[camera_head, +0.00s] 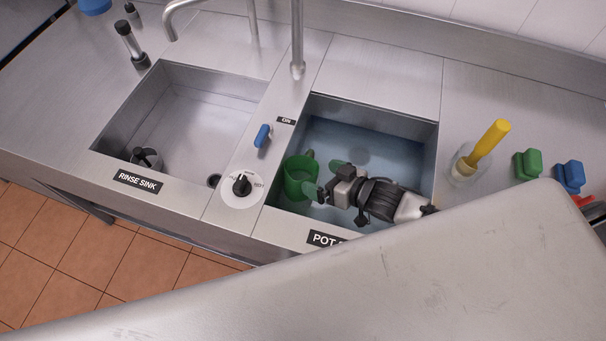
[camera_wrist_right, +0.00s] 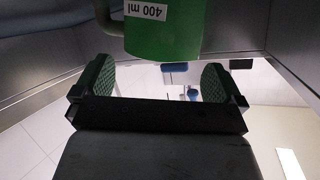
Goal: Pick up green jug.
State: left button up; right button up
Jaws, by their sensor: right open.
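The green jug (camera_head: 299,176) stands in the left part of the water-filled pot sink (camera_head: 372,117), near its front left corner. In the right wrist view the jug (camera_wrist_right: 168,38) shows at the top with a white "400 ml" label, just beyond the fingertips. My right gripper (camera_head: 325,179) reaches in from the right, close beside the jug. Its two green-padded fingers (camera_wrist_right: 158,82) are spread apart with nothing between them. I cannot tell whether a finger touches the jug. My left gripper is not in view.
The rinse sink (camera_head: 185,110) lies to the left, with a dial (camera_head: 241,185) and a blue lever (camera_head: 262,135) on the strip between. A faucet (camera_head: 297,68) hangs above. A yellow-handled brush (camera_head: 487,142), a green item (camera_head: 528,164) and a blue item (camera_head: 569,176) stand on the right.

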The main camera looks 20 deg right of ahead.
aim_at(308, 170)
jog(key=p+x, duration=0.1)
jog(key=x, duration=0.4)
jog(key=shift+w+f, duration=0.1)
jog(key=shift+w, duration=0.15)
jog(key=c, duration=1.1)
jog(key=shift+d, duration=0.1)
